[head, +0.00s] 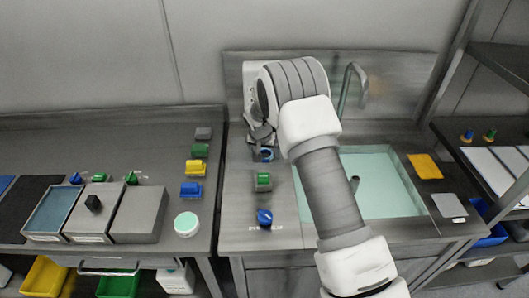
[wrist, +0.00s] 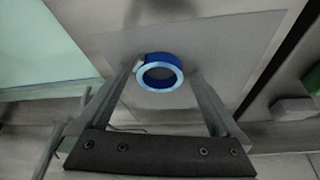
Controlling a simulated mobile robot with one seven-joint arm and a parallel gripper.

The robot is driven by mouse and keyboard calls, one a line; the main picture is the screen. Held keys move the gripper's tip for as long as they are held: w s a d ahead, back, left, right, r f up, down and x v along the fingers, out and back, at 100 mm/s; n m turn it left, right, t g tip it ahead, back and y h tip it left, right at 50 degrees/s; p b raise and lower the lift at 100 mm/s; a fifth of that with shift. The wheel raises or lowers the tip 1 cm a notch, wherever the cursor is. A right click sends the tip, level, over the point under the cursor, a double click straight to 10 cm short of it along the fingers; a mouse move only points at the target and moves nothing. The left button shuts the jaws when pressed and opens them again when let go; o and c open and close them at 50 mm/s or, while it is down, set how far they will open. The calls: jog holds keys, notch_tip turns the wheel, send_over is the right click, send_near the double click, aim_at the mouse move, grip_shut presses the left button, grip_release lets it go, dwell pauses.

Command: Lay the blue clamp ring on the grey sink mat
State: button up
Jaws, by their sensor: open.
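The blue clamp ring (wrist: 160,74) shows in the wrist view as a round band with a small pale clasp at its left. It appears to lie on the bare steel deck left of the sink. In the head view it is a small blue spot (head: 267,155) below my gripper. My gripper (wrist: 166,72) is open, with one finger on each side of the ring; I cannot tell whether they touch it. In the head view my gripper (head: 263,141) is partly hidden by my arm. The grey sink mat (head: 449,205) lies flat and apart, right of the sink.
The sink basin (head: 385,185) with pale teal inside lies between ring and mat, partly behind my arm. A tap (head: 350,85) stands behind it. A yellow mat (head: 424,166) lies behind the grey one. Green (head: 263,181) and blue (head: 265,217) pieces stand in front of the ring.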

jog(key=shift+r, duration=0.1)
jog(key=shift+r, duration=0.25)
jog(key=s+d+r, duration=0.2)
jog(key=s+r, duration=0.4)
jog(key=r, duration=0.5)
jog(key=s+d+r, duration=0.2)
jog(key=s+r, duration=0.4)
jog(key=r, duration=0.6)
jog(key=s+d+r+n+y, duration=0.1)
jog(key=s+d+r, duration=0.3)
jog(key=s, duration=0.6)
jog(key=s+d+r+n, duration=0.15)
jog(key=s+r, duration=0.35)
jog(key=s, duration=0.5)
jog(key=s+d+f+t, duration=0.1)
jog(key=s, duration=0.8)
jog(key=shift+s+d+f, duration=0.15)
jog(key=shift+d, duration=0.25)
jog(key=shift+n, duration=0.25)
